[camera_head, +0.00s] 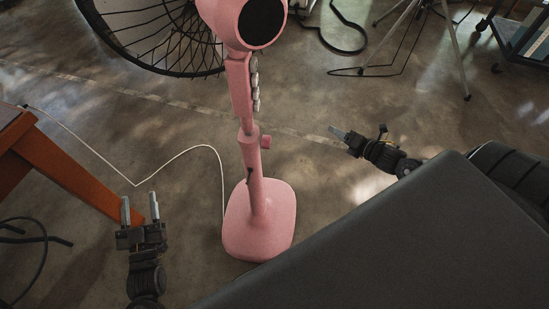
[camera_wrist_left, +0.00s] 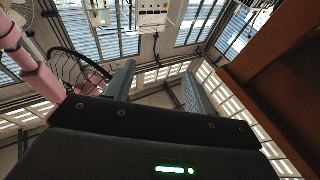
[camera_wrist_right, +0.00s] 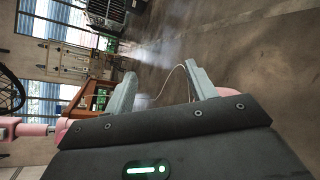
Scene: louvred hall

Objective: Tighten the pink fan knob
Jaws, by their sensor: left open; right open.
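The pink fan (camera_head: 258,205) stands upright on the floor, with its dark wire cage (camera_head: 150,40) at the upper left. Its pink knob (camera_head: 266,142) sticks out from the right side of the pole. My right gripper (camera_head: 338,133) is open and empty, to the right of the knob and apart from it. In the right wrist view, pink fan parts (camera_wrist_right: 30,130) show at the left edge, partly hidden by the gripper body. My left gripper (camera_head: 140,208) is open and empty, left of the fan base. The fan pole (camera_wrist_left: 30,65) also shows in the left wrist view.
An orange-brown wooden piece of furniture (camera_head: 62,165) stands at the left. A white cable (camera_head: 150,180) runs across the floor to the fan. Metal stand legs (camera_head: 455,50) and a dark cart (camera_head: 520,40) are at the upper right. Floor between knob and right gripper is clear.

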